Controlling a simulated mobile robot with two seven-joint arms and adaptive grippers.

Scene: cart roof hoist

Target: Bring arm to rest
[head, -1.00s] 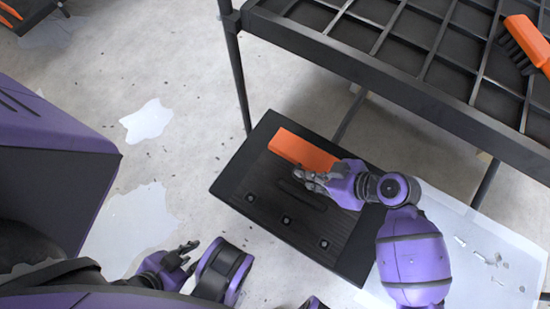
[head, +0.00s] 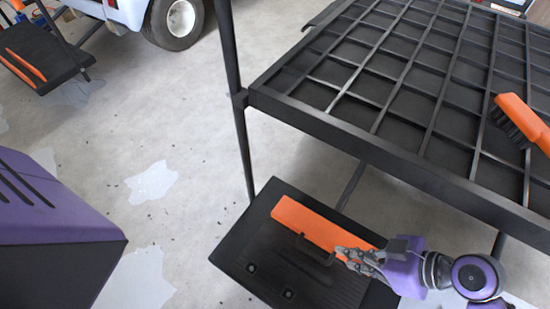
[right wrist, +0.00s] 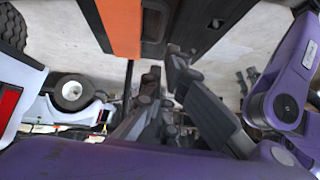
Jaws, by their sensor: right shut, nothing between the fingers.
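My right gripper (head: 345,254) is at the lower right in the head view, over the right part of a black step-like board (head: 240,245). It is shut with nothing held. Its fingertips are close to the black handle (head: 312,252) on the board; I cannot tell whether they touch it. An orange strip (head: 318,222) runs along the board just beyond the handle. The gripper's dark fingers (right wrist: 165,78) also show in the right wrist view, with the orange strip (right wrist: 120,25) above them. My left gripper does not show clearly in either current view.
A black grid rack (head: 340,125) on thin posts stands above and beyond the board. An orange brush (head: 522,122) lies on the rack's right side. A white vehicle with a wheel (head: 180,20) stands at the back left. The floor (head: 160,110) between is open, with pale patches.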

